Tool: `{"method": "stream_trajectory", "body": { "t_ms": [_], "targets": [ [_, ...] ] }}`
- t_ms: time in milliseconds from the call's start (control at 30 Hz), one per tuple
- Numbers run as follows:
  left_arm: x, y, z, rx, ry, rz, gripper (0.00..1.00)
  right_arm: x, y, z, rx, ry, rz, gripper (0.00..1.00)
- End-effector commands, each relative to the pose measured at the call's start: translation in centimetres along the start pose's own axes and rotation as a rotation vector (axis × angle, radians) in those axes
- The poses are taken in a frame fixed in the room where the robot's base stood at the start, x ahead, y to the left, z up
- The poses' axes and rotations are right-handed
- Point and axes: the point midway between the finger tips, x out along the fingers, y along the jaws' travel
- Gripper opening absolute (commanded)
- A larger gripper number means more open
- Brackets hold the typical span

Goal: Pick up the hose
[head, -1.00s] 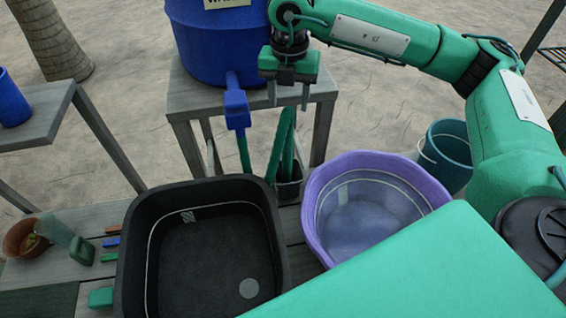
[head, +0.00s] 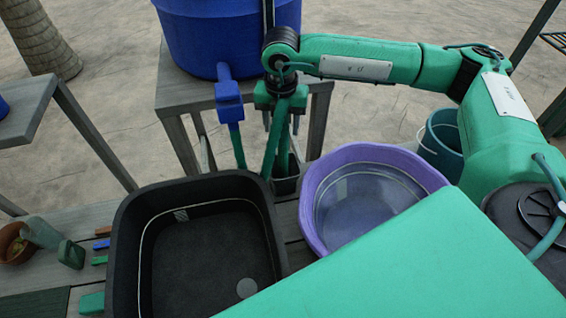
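The green hose (head: 272,148) stands as a bent loop in a small dark pot (head: 286,184) between the black basin and the purple tub. My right gripper (head: 281,122) points down at the top of the hose. Its fingers look apart, one on each side of the loop, and the hose top is partly hidden behind the gripper. I cannot tell whether the fingers touch it. My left gripper is not in view.
A blue barrel (head: 215,40) with a blue tap (head: 229,98) and a green pipe stands on a grey table behind. A black basin (head: 128,225), a purple tub (head: 312,205) and a teal bucket (head: 445,135) surround the pot.

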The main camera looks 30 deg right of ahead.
Motion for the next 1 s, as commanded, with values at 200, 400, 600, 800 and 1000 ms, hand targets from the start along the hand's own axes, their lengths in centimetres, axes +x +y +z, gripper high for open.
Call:
{"method": "stream_trajectory", "body": {
  "t_ms": [200,400,600,800,1000],
  "targets": [
    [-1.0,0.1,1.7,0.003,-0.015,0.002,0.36,2.6,-0.4,0.2,0.001,0.002,-0.004,0.51],
    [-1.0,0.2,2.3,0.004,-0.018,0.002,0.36,4.9,-0.4,0.2,0.000,0.002,0.000,0.51],
    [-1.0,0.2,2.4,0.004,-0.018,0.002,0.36,5.1,-0.3,0.2,-0.001,0.001,0.001,0.51],
    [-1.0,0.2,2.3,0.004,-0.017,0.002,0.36,5.1,-0.3,0.2,-0.001,0.002,0.001,0.17],
    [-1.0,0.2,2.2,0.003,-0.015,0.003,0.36,5.0,-0.3,0.2,-0.001,0.001,0.002,0.07]
  ]
}}
